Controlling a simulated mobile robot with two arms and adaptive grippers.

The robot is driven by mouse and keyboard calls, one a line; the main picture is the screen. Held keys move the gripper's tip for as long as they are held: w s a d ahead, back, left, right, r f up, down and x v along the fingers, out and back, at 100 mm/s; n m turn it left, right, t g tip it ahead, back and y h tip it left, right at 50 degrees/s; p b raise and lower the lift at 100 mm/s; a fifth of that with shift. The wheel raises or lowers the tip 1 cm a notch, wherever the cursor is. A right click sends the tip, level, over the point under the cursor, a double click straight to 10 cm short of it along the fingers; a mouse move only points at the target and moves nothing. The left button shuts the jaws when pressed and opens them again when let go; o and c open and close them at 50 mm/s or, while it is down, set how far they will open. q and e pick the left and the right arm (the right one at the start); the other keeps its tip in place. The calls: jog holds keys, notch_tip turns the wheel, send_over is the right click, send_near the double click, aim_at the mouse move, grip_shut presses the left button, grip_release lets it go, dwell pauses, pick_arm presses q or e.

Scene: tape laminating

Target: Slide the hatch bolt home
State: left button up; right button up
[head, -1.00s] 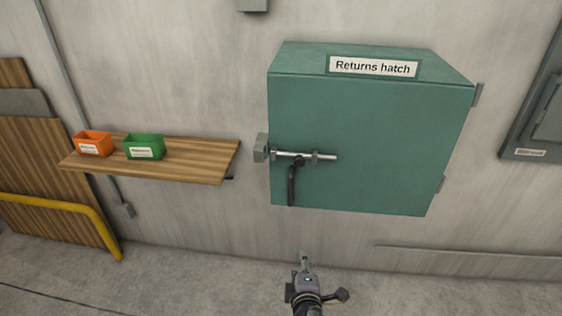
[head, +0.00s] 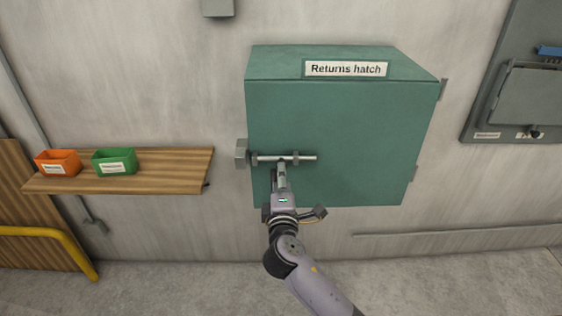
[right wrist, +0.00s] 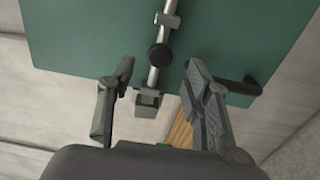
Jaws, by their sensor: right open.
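The teal returns hatch (head: 345,125) is shut against the wall. Its silver bolt (head: 305,158) lies level across the lower left of the door, and the grey keeper block (head: 241,153) is on the wall beside it. I cannot tell whether the bolt's tip is inside the keeper. My right gripper (head: 281,168) is just in front of the bolt. In the right wrist view its fingers (right wrist: 160,67) are open, with the bolt's dark round knob (right wrist: 159,57) showing in the gap between the tips, no contact visible. A black handle (right wrist: 240,85) is beyond the right finger. My left gripper is out of view.
A wooden shelf (head: 190,170) with an orange bin (head: 58,163) and a green bin (head: 115,162) is left of the hatch. A grey wall cabinet (head: 530,105) is at the right. A yellow rail (head: 55,235) stands lower left.

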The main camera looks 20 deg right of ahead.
jog(key=x, duration=0.6)
jog(key=shift+w+p, duration=0.2)
jog(key=shift+p, duration=0.2)
jog(key=shift+d, duration=0.1)
jog(key=shift+f, duration=0.1)
grip_shut()
